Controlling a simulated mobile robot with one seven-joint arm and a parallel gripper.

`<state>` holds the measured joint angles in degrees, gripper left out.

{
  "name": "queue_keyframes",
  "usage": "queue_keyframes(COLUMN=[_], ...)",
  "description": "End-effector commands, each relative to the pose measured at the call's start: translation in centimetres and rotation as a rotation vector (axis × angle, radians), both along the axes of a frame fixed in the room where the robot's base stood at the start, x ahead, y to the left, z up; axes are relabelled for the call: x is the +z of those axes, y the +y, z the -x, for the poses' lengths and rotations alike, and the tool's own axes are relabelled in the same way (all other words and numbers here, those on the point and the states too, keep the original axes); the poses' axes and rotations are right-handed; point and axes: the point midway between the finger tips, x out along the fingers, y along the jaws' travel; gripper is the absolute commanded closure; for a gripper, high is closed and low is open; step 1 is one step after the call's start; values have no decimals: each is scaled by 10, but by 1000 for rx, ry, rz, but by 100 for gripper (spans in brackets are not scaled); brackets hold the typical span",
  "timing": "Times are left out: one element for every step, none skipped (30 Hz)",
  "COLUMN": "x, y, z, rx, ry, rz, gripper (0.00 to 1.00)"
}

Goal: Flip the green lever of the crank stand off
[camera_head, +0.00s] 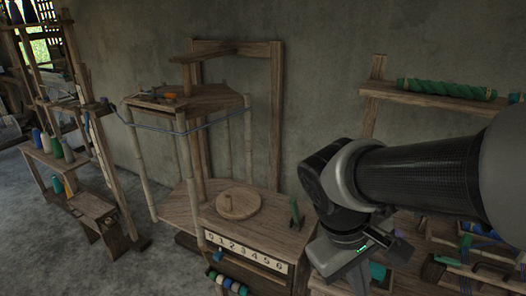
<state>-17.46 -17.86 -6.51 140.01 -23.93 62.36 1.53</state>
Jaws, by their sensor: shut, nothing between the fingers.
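The crank stand (262,232) is a wooden box with a round wooden disc (238,201) and a peg on top, and a pale numbered strip along its front. The green lever (295,212) stands up from the right part of its top, tilted slightly. My gripper (345,262) is to the right of the lever and lower in the picture, apart from it in the view. It is shut and holds nothing. Its tips are not clear at the bottom edge, and my arm hides part of the stand's right side.
A wooden frame with a small shelf (190,101) rises behind the stand. A blue cord (205,124) runs across it. A wall shelf (425,97) holds a green roll (446,89). A rack with spools (68,150) is at left. Wooden racks with coloured items lie at lower right.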

Motion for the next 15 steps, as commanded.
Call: queue_keyframes(x=[-28, -36, -46, -53, -60, -68, -74, -79, -85, -89, -93, -98, -102, -105, -110], y=[-5, -9, -16, -19, -23, -28, -31, -34, -36, -37, -38, -37, -35, -33, -28], z=[-1, -3, -6, -9, -11, -16, -21, -26, -34, -40, -47, -57, -64, -72, -84], rx=[56, 87, 129, 163, 196, 241, 276, 310, 357, 392, 427, 476, 511, 547, 596], ry=[75, 111, 159, 192, 226, 268, 296, 324, 356, 380, 402, 427, 445, 459, 475], rz=[76, 125, 192, 243, 297, 369, 425, 482, 559, 618, 679, 760, 824, 887, 974], gripper=[100, 100, 100, 100, 100, 100, 100, 100, 100, 100, 100, 100, 100, 100, 100])
